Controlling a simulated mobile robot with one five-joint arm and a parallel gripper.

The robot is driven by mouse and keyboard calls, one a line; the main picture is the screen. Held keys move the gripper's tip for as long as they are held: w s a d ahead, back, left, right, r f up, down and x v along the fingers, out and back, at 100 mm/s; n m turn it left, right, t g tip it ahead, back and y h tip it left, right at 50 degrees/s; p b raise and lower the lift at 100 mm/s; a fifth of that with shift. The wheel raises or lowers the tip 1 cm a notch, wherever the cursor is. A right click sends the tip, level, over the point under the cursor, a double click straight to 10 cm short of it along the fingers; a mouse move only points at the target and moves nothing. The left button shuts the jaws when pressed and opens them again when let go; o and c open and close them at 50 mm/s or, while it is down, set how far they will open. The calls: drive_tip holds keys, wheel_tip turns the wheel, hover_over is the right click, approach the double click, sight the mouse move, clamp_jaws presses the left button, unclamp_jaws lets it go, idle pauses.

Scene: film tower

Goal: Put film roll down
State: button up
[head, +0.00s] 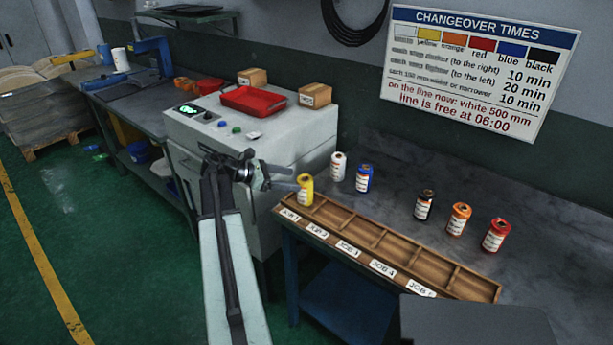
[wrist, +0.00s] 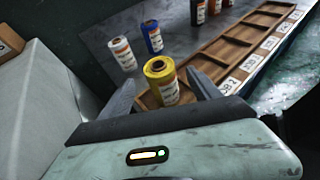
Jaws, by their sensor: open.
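The yellow film roll (head: 306,192) stands upright at the left end of the wooden tray (head: 368,229), by the JOB 1 label (head: 290,215). In the wrist view the yellow roll (wrist: 161,85) stands between the two fingers of my gripper (wrist: 163,90). The fingers are apart, with a gap visible beside the roll. In the head view my gripper (head: 298,183) reaches the roll from the left. The roll's base is partly hidden. The white (head: 338,166), blue (head: 363,178), black (head: 424,205), orange (head: 458,219) and red (head: 496,236) rolls stand behind the tray.
The other tray compartments look empty. A pale machine cabinet (head: 290,151) with a red bin (head: 253,100) and two small boxes stands left of the bench. A changeover times sign (head: 480,72) hangs on the wall. Green floor lies open at the left.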

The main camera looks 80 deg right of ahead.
drive_tip(key=v, duration=0.2)
drive_tip(key=shift+w+a+r, duration=0.1)
drive_tip(key=shift+w+a, duration=0.05)
drive_tip(key=shift+w, duration=0.15)
drive_tip(key=w+a+f+m+t, duration=0.1)
drive_tip(key=w+a+f+t, duration=0.35)
drive_tip(key=w+a, duration=0.95)
drive_tip(key=w+a+f+m+t, duration=0.1)
drive_tip(key=w+a+f+t, duration=0.4)
drive_tip(key=w+a, duration=0.9)
drive_tip(key=w+a+f+m+y, duration=0.1)
drive_tip(key=w+a+y, duration=0.1)
drive_tip(key=a, duration=1)
drive_tip(key=w+a+f+m+t+y, duration=0.1)
drive_tip(key=w+a, duration=0.4)
drive_tip(key=a, duration=0.8)
drive_tip(key=w+a+f+m+t+y, duration=0.1)
drive_tip(key=w+a+f+y, duration=0.2)
drive_tip(key=a, duration=1)
drive_tip(key=shift+w, duration=0.3)
drive_tip(key=shift+a+t, duration=0.15)
drive_tip(key=shift+t, duration=0.1)
